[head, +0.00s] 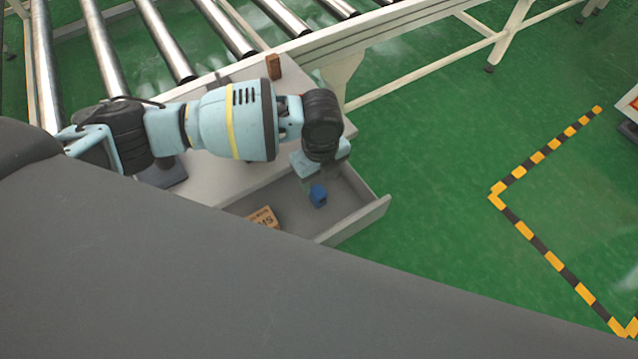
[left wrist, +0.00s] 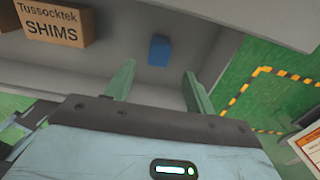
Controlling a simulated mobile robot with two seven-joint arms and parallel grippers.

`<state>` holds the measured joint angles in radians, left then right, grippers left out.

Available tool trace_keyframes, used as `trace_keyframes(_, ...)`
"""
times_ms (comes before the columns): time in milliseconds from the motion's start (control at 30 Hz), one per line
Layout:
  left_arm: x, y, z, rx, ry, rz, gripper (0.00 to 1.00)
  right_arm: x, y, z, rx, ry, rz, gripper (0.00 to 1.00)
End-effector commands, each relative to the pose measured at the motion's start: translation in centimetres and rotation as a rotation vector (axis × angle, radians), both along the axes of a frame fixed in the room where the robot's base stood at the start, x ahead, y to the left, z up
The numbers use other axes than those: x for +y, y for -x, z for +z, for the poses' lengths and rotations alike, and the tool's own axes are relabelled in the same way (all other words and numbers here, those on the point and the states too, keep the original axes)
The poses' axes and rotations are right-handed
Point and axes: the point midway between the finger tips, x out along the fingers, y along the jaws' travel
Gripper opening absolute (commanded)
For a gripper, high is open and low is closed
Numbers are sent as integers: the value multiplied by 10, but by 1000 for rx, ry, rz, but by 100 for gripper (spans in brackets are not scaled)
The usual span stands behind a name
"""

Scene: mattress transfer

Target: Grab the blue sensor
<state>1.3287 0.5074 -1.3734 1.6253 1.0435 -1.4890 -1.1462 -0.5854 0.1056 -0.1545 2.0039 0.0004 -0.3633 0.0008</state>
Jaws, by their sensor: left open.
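The blue sensor (head: 318,195) is a small blue block inside the open drawer (head: 365,218). It also shows in the left wrist view (left wrist: 159,50), lying on the drawer floor. My left gripper (left wrist: 155,85) is open and empty, with its two green fingers pointing toward the sensor. The sensor appears between the fingers' lines but beyond their tips, with a gap. In the head view my left gripper (head: 312,182) hangs over the drawer, close to the sensor; its fingertips are partly hidden. My right gripper is not in view.
A cardboard SHIMS box (head: 263,218) lies in the drawer left of the sensor; it also shows in the left wrist view (left wrist: 55,22). A small brown block (head: 273,67) stands on the cabinet top. A roller conveyor (head: 220,28) runs behind.

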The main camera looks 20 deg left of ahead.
Motion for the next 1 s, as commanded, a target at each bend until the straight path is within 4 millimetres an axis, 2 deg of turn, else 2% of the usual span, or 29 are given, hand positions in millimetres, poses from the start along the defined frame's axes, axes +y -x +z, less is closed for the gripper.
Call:
trace_keyframes(133, 0, 0, -5, 2, 0, 0, 55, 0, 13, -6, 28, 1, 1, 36)
trace_keyframes(300, 0, 1, -22, 4, 0, 0, 55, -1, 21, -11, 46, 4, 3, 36)
trace_keyframes(567, 1, 0, -32, 1, 0, 0, 55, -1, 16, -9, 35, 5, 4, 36)
trace_keyframes(833, 5, -3, -69, 3, -1, 1, 55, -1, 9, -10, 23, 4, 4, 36)
trace_keyframes(1000, 5, -3, -78, 1, -1, 0, 55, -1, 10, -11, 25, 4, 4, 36)
